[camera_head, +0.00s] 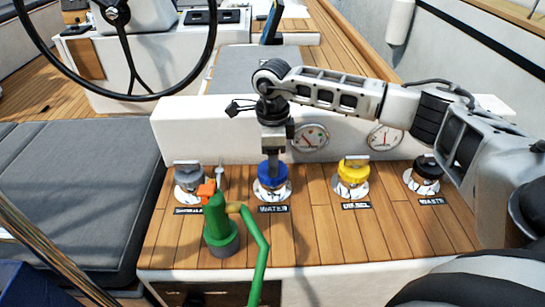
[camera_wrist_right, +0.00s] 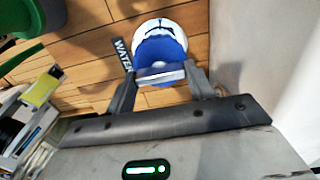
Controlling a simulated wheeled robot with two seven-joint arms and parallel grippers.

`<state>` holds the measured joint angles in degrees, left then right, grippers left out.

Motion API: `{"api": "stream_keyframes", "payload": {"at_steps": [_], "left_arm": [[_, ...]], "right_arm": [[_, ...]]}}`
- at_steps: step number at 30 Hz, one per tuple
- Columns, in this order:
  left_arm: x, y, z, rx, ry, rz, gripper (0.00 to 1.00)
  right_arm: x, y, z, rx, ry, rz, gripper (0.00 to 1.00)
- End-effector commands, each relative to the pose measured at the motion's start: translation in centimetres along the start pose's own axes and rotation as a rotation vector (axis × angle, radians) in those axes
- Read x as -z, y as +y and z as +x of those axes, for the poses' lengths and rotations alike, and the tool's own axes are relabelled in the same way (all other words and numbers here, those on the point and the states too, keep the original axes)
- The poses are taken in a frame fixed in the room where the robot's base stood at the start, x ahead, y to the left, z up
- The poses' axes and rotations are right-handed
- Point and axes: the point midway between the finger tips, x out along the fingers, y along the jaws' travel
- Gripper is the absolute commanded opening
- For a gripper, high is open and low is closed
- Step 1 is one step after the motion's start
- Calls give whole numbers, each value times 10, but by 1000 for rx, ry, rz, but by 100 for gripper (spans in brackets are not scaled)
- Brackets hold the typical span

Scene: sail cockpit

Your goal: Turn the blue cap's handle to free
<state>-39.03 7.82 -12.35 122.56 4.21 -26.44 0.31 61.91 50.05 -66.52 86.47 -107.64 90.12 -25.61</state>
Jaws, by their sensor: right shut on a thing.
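The blue cap (camera_head: 272,177) sits in a round white deck fitting above the WATER label (camera_head: 273,209) on the wooden deck. It also shows in the right wrist view (camera_wrist_right: 160,48), with its pale handle bar (camera_wrist_right: 160,73) between my fingers. My right gripper (camera_head: 273,162) comes down from above and is shut on the handle. In the right wrist view, the fingers of my right gripper (camera_wrist_right: 162,82) stand at either end of the bar. The gripper hides most of the handle in the head view. My left gripper is not in view.
A yellow cap (camera_head: 354,170) and a black cap (camera_head: 428,168) are to the right. A white wall with gauges (camera_head: 310,138) rises behind.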

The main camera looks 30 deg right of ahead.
Motion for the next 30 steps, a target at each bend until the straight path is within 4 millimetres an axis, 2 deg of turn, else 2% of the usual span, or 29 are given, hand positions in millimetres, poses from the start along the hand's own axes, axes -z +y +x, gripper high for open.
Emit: {"api": "stream_keyframes", "payload": {"at_steps": [15, 16, 18, 26, 30], "left_arm": [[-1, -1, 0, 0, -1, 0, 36], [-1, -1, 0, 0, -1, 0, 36], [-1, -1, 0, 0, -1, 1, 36], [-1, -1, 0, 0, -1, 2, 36], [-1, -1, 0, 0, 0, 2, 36]], "right_arm": [[0, 0, -1, 1, -1, -18, 31], [0, 0, -1, 1, -1, -18, 59], [0, 0, -1, 1, -1, -18, 76], [0, 0, -1, 1, -1, -18, 76], [0, 0, -9, 2, -2, -18, 76]]}}
